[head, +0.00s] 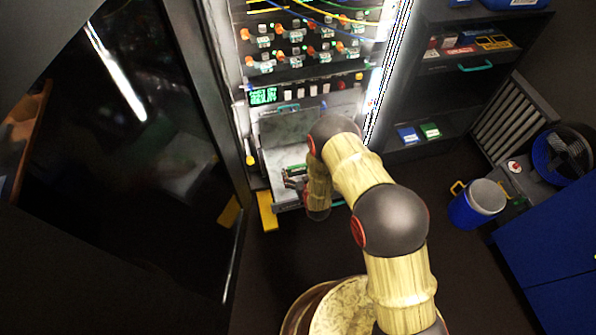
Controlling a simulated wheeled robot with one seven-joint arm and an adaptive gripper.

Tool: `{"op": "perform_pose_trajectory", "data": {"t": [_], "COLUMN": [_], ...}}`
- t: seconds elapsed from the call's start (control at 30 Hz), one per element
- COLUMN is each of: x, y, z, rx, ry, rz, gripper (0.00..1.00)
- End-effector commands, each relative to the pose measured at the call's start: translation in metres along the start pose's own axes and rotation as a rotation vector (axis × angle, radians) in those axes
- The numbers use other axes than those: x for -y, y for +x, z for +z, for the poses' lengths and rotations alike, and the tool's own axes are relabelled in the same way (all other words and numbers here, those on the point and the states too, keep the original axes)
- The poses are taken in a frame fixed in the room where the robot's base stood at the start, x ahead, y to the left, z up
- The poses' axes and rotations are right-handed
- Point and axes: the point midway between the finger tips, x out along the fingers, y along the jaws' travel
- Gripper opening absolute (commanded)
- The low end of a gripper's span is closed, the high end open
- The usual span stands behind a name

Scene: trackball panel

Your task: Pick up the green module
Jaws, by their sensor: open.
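A small green piece, which looks like the green module (296,169), lies on the light grey pull-out tray (275,132) at the bottom of the lit rack. It is partly covered by my arm and gripper. My gripper (291,183) is at the end of my bamboo-patterned arm, low over the front of the tray and right by the green piece. It is open. Its fingers are small and dark here, and I cannot tell whether they touch the piece. Another green box (430,131) lies on the low dark shelf to the right, away from my gripper.
The rack panel (300,45) above the tray has orange knobs, cables and a green display. A dark glossy door (130,150) stands open on the left. A blue box (408,135) is on the right shelf. A blue bucket (475,205) stands right; dark floor lies between.

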Motion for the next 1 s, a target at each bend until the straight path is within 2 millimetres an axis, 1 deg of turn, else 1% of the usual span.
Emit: {"op": "perform_pose_trajectory", "data": {"t": [0.03, 0.13, 0.2, 0.4, 1.0], "x": [0.0, 0.0, 0.0, 0.0, 0.0], "y": [0.01, 0.021, 0.024, 0.023, 0.023], "z": [0.003, 0.004, 0.002, 0.0, 0.001], "rx": [-0.002, 0.001, 0.0, 0.001, 0.001], "ry": [0.0, 0.0, 0.0, 0.0, 0.0], "rz": [0.0, 0.0, 0.0, 0.0, 0.0], "gripper": [0.89, 0.89, 0.89, 0.88, 0.54]}}
